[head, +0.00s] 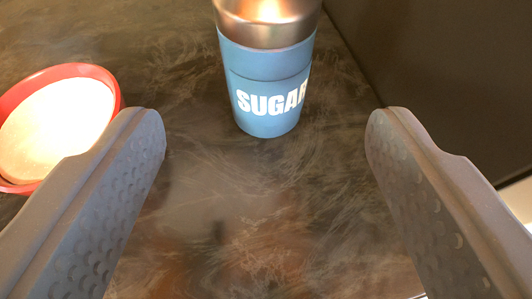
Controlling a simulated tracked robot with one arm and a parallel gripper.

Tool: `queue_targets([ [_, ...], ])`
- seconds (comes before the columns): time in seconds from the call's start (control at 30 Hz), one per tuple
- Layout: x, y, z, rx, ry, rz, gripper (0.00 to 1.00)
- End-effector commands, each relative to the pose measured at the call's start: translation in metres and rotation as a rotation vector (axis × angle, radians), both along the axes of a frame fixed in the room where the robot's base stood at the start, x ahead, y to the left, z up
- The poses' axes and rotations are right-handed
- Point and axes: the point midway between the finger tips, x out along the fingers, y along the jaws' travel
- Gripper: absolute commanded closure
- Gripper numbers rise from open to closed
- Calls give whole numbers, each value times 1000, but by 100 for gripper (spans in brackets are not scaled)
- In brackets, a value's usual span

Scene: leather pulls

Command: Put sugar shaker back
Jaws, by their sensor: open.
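The sugar shaker (262,85) is a blue cup with white "SUGAR" lettering and a metallic copper-toned top. It stands upright on the dark, streaked surface, and its top is cut off by the upper edge of the head view. My gripper (265,130) is open, with one grey textured finger on each side of the picture. The shaker stands ahead of the fingers and roughly midway between them. Neither finger touches it, and nothing is between the pads.
A red-rimmed round dish (60,125) with a bright pale inside sits at the left, partly behind my left finger. A dark panel (450,75) rises at the right. The dark surface (235,210) between the fingers is clear.

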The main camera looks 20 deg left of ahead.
Motion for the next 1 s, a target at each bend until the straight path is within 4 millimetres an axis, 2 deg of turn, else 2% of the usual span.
queue_targets([
  [0.1,-14,-5,7,-1,0,0,36],
  [0.3,-27,-10,12,-1,1,-1,36],
  [1.0,-31,-9,13,0,1,3,36],
])
